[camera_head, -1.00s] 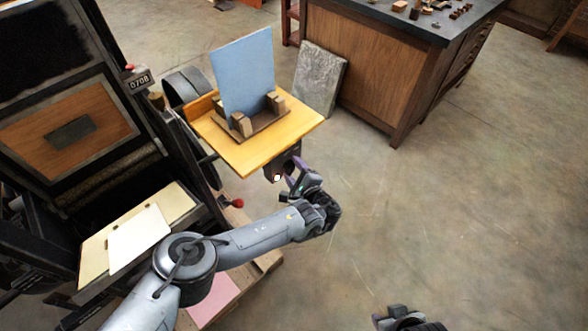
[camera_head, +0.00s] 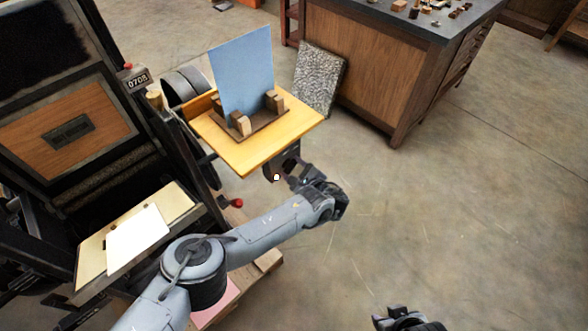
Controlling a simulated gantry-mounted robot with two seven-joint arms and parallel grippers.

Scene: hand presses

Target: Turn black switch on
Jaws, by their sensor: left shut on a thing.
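The black switch (camera_head: 280,161) is a dark box under the front edge of the yellow wooden shelf, with a small bright white light (camera_head: 276,177) at its lower end. My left gripper (camera_head: 291,171) reaches up to it from the lower right. Its fingers are shut on the dark switch part, and they hide much of it. My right gripper (camera_head: 404,316) shows only in part at the bottom edge, apart from everything. Its finger gap is too unclear to judge.
The yellow shelf (camera_head: 247,158) carries a blue panel (camera_head: 243,70) between wooden blocks. The press stands at left, with a red knob (camera_head: 237,203) near my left forearm. A wooden cabinet (camera_head: 360,75) stands at the back. The floor at right is clear.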

